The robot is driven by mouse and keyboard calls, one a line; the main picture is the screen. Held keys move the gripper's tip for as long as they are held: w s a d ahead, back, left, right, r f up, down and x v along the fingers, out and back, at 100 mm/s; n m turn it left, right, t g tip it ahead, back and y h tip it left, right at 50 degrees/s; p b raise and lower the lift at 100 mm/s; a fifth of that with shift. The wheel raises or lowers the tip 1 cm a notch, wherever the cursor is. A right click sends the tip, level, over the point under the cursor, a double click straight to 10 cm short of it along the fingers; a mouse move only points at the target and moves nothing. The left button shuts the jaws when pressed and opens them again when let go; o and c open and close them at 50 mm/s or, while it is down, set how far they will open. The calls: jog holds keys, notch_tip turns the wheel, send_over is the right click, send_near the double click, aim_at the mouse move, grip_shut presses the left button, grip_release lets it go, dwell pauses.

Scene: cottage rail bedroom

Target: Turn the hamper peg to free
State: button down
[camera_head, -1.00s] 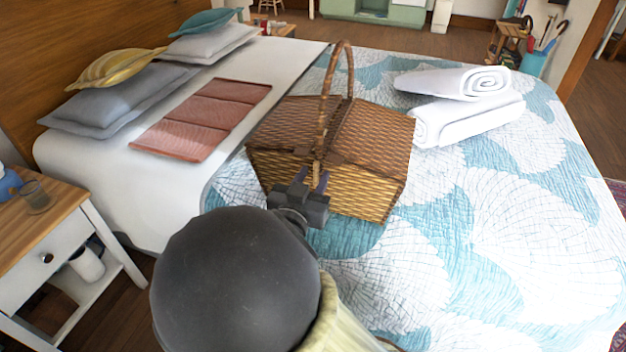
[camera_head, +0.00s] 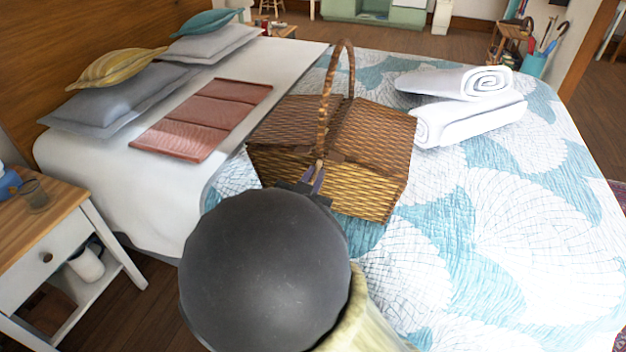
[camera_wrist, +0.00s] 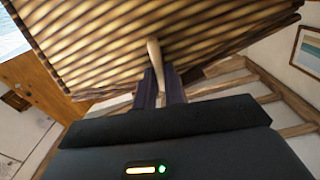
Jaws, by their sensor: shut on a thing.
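The wicker hamper (camera_head: 370,187) stands on the bed with its lids down and its arched handle (camera_head: 349,70) upright. Its small pale wooden peg (camera_wrist: 154,55) sticks out from the front wicker side in the wrist view. My gripper (camera_head: 314,178) is at the front of the hamper. In the wrist view its two dark fingers (camera_wrist: 161,82) are shut on the peg, one on each side. The peg's far end against the wicker is hard to make out. My round dark arm link hides much of my wrist in the head view.
Rolled white towels (camera_head: 468,115) lie on the bed right of the hamper. A folded reddish cloth (camera_head: 200,120) lies to the left, near pillows (camera_head: 115,100). A nightstand (camera_head: 50,225) with a glass stands at lower left. The quilt at right is clear.

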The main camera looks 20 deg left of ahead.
jog(key=m+b, duration=0.1)
jog(key=m, duration=0.1)
jog(key=shift+w+d+f+m, duration=0.1)
jog(key=shift+m, duration=0.2)
jog(key=shift+w+d+f+m+b, duration=0.1)
jog(key=shift+d+m+b, duration=0.2)
jog(key=shift+m+b, duration=0.65)
jog(key=m+b, duration=0.3)
jog(key=b, duration=0.1)
jog(key=m+b, duration=0.8)
jog(key=b, duration=0.1)
jog(key=shift+s+a+f, duration=0.15)
jog(key=shift+s+f, duration=0.1)
jog(key=shift+s, duration=0.05)
jog(key=shift+m, duration=0.35)
jog(key=shift+r, duration=0.1)
jog(key=c, duration=1.5)
grip_release()
